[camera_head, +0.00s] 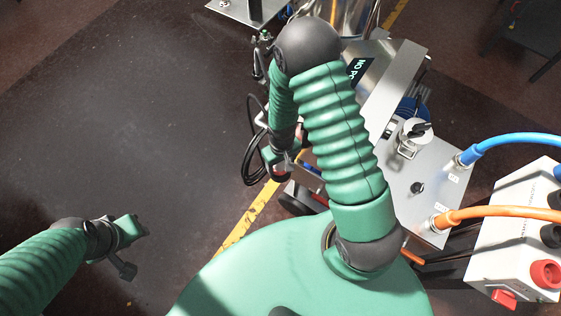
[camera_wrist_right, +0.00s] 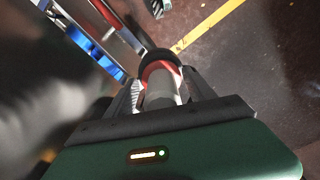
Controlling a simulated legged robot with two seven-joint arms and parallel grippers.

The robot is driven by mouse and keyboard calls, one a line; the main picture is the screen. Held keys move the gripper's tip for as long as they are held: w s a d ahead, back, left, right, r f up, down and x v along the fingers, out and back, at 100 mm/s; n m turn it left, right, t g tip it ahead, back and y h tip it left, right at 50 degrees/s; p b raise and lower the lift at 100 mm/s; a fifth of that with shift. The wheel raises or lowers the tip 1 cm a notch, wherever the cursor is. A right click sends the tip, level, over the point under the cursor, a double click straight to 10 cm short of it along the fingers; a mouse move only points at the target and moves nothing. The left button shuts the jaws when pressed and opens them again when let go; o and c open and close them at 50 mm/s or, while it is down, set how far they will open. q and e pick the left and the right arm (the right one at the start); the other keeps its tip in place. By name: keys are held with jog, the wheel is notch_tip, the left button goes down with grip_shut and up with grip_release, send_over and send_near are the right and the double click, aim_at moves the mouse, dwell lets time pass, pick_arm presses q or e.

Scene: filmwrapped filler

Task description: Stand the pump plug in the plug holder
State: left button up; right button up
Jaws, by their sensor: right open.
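In the right wrist view, a grey cylindrical piece with a red-orange band and a black end (camera_wrist_right: 162,78), which looks like the pump plug, lies between the two fingers of my right gripper (camera_wrist_right: 164,92). The gripper is open around it; I cannot tell whether a finger touches it. In the head view my right gripper (camera_head: 284,166) hangs beside the machine, partly hidden by my arm, near looped black cable. I cannot pick out the plug holder with certainty. My left gripper (camera_head: 132,232) is over the floor at lower left; its finger gap is unclear.
A metal machine panel (camera_head: 434,185) with a knob-topped fitting (camera_head: 412,138) stands right of my right arm. A blue hose (camera_head: 515,142) and an orange hose (camera_head: 495,212) run to a white control box (camera_head: 515,245). The dark floor (camera_head: 120,110) at left is clear.

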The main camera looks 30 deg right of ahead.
notch_tip(320, 180, up, 16)
jog(key=shift+r+p, duration=0.1)
jog(key=shift+p, duration=0.35)
jog(key=s+a+r+t, duration=0.2)
jog(key=s+a+r, duration=0.1)
jog(key=a+r, duration=0.1)
jog(key=shift+s+a+r+n, duration=0.25)
jog(key=shift+s+r+n, duration=0.15)
jog(key=shift+s, duration=0.15)
jog(key=shift+a, duration=0.1)
